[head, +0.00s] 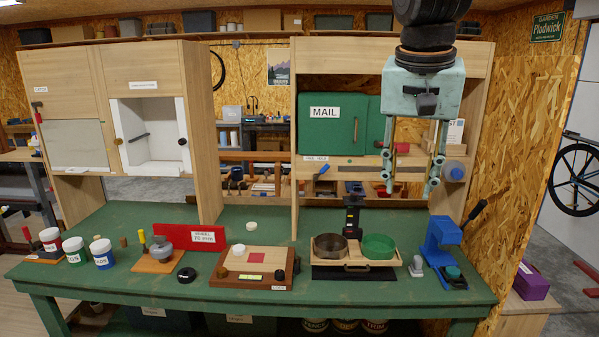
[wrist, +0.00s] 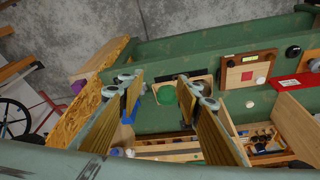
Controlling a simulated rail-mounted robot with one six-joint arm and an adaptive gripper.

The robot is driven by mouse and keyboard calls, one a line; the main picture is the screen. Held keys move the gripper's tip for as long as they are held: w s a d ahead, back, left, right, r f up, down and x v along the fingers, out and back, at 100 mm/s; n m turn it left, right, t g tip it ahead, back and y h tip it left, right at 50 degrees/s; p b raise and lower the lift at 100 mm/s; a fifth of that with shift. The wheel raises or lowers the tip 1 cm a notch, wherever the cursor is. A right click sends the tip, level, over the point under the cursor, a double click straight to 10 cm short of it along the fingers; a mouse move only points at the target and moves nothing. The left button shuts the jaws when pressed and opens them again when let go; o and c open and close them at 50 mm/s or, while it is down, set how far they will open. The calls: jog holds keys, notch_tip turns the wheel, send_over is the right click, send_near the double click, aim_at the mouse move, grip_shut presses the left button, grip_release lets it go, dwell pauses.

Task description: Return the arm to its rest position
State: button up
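My gripper (head: 410,188) hangs pointing down in front of the right shelf unit, high above the green bench (head: 285,222). Its two fingers are spread wide apart with nothing between them. In the wrist view my gripper (wrist: 158,82) also shows parted fingers, with the bench far beyond. The arm comes down from the top edge of the head view, and its upper part is out of frame.
Below stand a wooden tray (head: 357,264) with a dark bowl (head: 330,247) and a green bowl (head: 378,246), and a blue press (head: 442,245). Labelled jars (head: 102,254) stand far left.

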jog(key=s+f+n+b, duration=0.1)
jog(key=s+f, duration=0.3)
jog(key=s, duration=0.6)
jog(key=s+f+n+y+b, duration=0.1)
jog(key=s+f, duration=0.4)
jog(key=s, duration=0.6)
jog(key=s+f+n+b, duration=0.2)
jog(key=s+f, duration=0.2)
jog(key=s, duration=0.7)
jog(key=shift+a+f+n+t, duration=0.25)
jog(key=shift+a+n+t, duration=0.05)
jog(key=shift+a+t, duration=0.15)
